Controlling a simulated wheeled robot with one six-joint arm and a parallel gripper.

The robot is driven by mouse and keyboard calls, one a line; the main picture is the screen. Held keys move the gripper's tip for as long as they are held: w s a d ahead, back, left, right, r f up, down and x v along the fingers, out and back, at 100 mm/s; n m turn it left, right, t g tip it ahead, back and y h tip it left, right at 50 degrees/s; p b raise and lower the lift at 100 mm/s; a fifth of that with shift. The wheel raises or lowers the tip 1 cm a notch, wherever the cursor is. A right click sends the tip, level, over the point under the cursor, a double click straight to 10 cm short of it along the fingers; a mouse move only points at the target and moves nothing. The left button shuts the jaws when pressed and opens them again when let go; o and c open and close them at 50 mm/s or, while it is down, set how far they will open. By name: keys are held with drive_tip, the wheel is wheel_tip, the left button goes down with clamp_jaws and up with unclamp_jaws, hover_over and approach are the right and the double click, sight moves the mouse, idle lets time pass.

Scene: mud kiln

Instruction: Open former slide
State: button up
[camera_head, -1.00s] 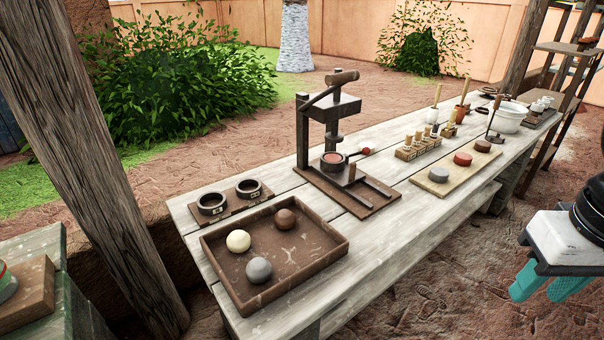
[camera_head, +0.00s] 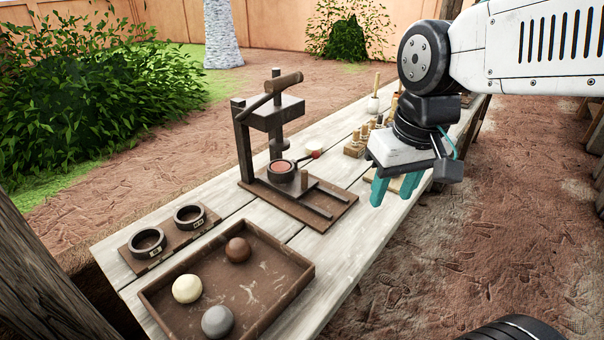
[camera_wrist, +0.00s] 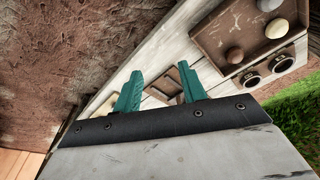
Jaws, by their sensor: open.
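The former (camera_head: 270,115) is a dark press with an upright post, a top block and a wooden lever, standing on a brown base board on the bench. Its slide (camera_head: 303,183) has two rails toward the bench's front edge and a short upright wooden peg. A dark ring (camera_head: 281,170) holding reddish clay sits at the slide's inner end, near the press head. My gripper (camera_head: 395,192) is open and empty, above the bench's front edge, right of the slide and apart from it. In the wrist view, my gripper (camera_wrist: 158,92) has teal fingers spread, with part of the slide's base (camera_wrist: 172,84) beyond them.
A brown tray (camera_head: 296,252) with three balls lies at the front left, and two dark rings (camera_head: 148,241) on a board stand beside it. Small stamps (camera_head: 355,145) stand behind my gripper. The ground right of the bench is clear.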

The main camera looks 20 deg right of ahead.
drive_tip(key=w+a+f+t, duration=0.1)
drive_tip(key=w+f, duration=0.1)
drive_tip(key=w, duration=0.8)
drive_tip(key=w+f, duration=0.2)
drive_tip(key=w, duration=0.7)
drive_tip(key=n+t, duration=0.1)
drive_tip(key=t, duration=0.1)
hover_over(305, 172)
drive_tip(key=s, duration=0.2)
wheel_tip(305, 172, down, 12)
drive_tip(key=shift+d+r, duration=0.1)
drive_tip(key=x, duration=0.8)
clamp_jaws()
drive_tip(key=shift+s, duration=0.1)
